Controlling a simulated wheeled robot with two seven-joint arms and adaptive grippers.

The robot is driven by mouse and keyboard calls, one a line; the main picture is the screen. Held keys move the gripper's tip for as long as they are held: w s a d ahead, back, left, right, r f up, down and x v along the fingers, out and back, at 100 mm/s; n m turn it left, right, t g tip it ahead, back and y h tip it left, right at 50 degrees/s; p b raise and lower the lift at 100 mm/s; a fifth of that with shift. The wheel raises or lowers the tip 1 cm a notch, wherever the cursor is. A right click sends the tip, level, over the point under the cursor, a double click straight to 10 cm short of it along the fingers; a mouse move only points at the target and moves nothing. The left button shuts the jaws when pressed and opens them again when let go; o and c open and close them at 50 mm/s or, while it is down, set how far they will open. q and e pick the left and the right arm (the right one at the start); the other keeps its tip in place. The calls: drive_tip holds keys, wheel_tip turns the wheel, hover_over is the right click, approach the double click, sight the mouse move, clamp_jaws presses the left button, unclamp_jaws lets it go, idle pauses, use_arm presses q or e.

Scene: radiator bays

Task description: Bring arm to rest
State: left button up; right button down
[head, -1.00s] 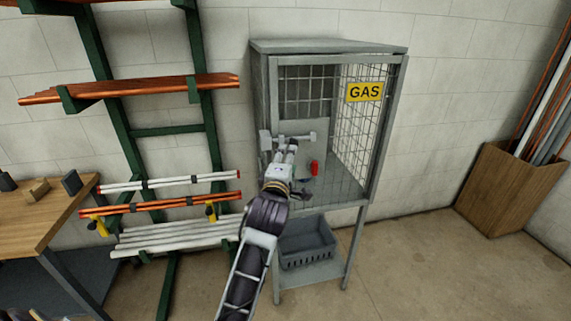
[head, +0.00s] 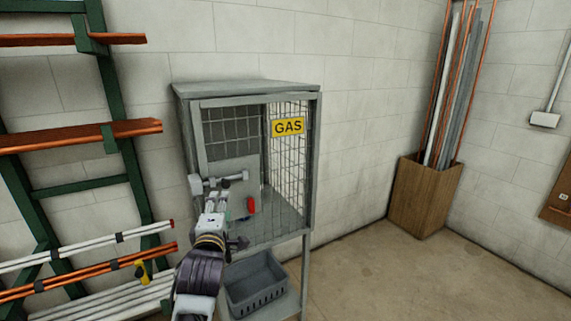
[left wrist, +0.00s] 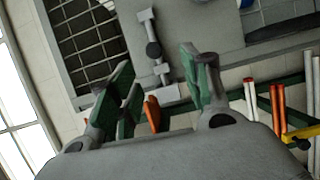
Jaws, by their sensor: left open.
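My left gripper (head: 215,197) is in front of the door of the grey mesh gas cage (head: 248,88), close to the door's bar latch (head: 232,178). In the left wrist view my left gripper (left wrist: 157,62) has its two green-padded fingers spread, with nothing held between them. The latch (left wrist: 150,35) shows beyond and between the fingertips there; I cannot tell whether a finger touches it. My right gripper is in neither view.
A small red item (head: 251,206) is inside the cage, and a grey basket (head: 257,288) sits on its lower shelf. A green rack (head: 112,75) with pipes stands left. A wooden bin (head: 424,200) of pipes stands right. The floor (head: 375,275) between cage and bin is clear.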

use_arm(q)
drive_tip(key=w+d+f+m+g+h, duration=0.2)
drive_tip(key=d+f+m, duration=0.15)
drive_tip(key=f, duration=1.15)
drive_tip(key=w+d+f+m+g+h, duration=0.15)
drive_tip(key=f+m, duration=0.35)
drive_tip(key=f, duration=0.9)
drive_tip(key=s+f+m+g, duration=0.2)
drive_tip(key=s+f, duration=0.3)
drive_tip(key=f, duration=0.7)
drive_tip(key=s+f+m+g, duration=0.25)
drive_tip(key=s+f, duration=0.25)
drive_tip(key=f, duration=0.6)
drive_tip(key=s+f+m+g, duration=0.25)
drive_tip(key=s+f, duration=0.35)
drive_tip(key=f, duration=0.6)
drive_tip(key=s+a+f+m+g, duration=0.1)
drive_tip(key=s+a+f+m, duration=0.1)
drive_tip(key=s+a+f, duration=0.2)
drive_tip(key=s+a+f+m+g, duration=0.2)
drive_tip(key=s+f, duration=0.8)
drive_tip(key=s, duration=1.1)
drive_tip(key=s+a+f+m+g, duration=0.2)
drive_tip(key=s+a+f, duration=0.4)
drive_tip(key=s, duration=0.7)
drive_tip(key=shift+s+a+f+m, duration=0.15)
drive_tip(key=shift+s+f+m, duration=0.05)
drive_tip(key=shift+f+m, duration=0.35)
